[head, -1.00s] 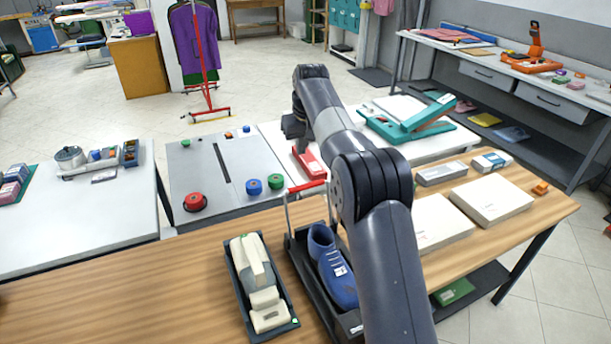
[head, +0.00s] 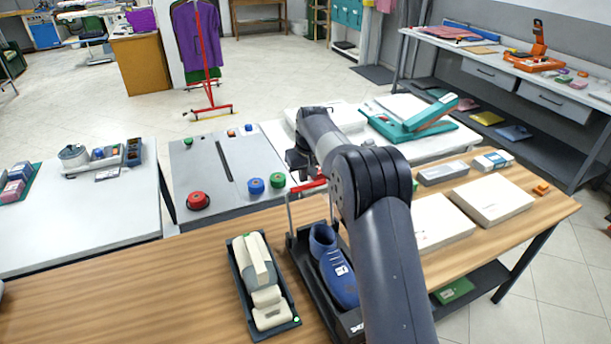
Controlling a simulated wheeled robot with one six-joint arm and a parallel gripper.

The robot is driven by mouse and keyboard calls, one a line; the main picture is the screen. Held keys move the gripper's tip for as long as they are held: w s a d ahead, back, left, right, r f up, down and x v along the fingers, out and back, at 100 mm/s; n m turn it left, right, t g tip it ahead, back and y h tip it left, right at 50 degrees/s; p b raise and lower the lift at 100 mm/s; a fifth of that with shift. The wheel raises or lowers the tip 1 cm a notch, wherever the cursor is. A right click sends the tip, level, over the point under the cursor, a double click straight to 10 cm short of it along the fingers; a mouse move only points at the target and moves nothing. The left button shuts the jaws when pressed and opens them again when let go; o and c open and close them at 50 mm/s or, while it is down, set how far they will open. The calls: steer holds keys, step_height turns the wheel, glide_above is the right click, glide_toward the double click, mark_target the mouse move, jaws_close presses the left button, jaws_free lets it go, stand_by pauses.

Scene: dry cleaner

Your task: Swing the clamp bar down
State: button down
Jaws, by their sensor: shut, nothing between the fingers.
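The clamp bar (head: 307,189) is a red bar raised on thin uprights at the far end of a black holder (head: 300,252) on the wooden table. A blue shoe (head: 338,280) lies in the holder, partly hidden by my arm. The bar stands up above the holder, not across the shoe. My gripper (head: 298,172) is shut and empty. It is small and dark in this view, just beyond and above the bar's left part. I cannot tell whether it touches the bar.
A dark tray (head: 291,322) with cream shoe-shaped pieces stands left of the holder. White boxes (head: 492,200) lie to the right. Behind is a grey panel (head: 195,160) with red, blue and green knobs. The wooden table's left part is clear.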

steer(key=shift+s+d, duration=0.25)
steer(key=shift+s, duration=0.3)
steer(key=shift+s+b, duration=0.1)
steer(key=shift+b, duration=0.3)
steer(key=shift+s+d+r+t+b, duration=0.1)
steer(key=shift+s+d+t+b, duration=0.15)
steer(key=shift+b, duration=0.5)
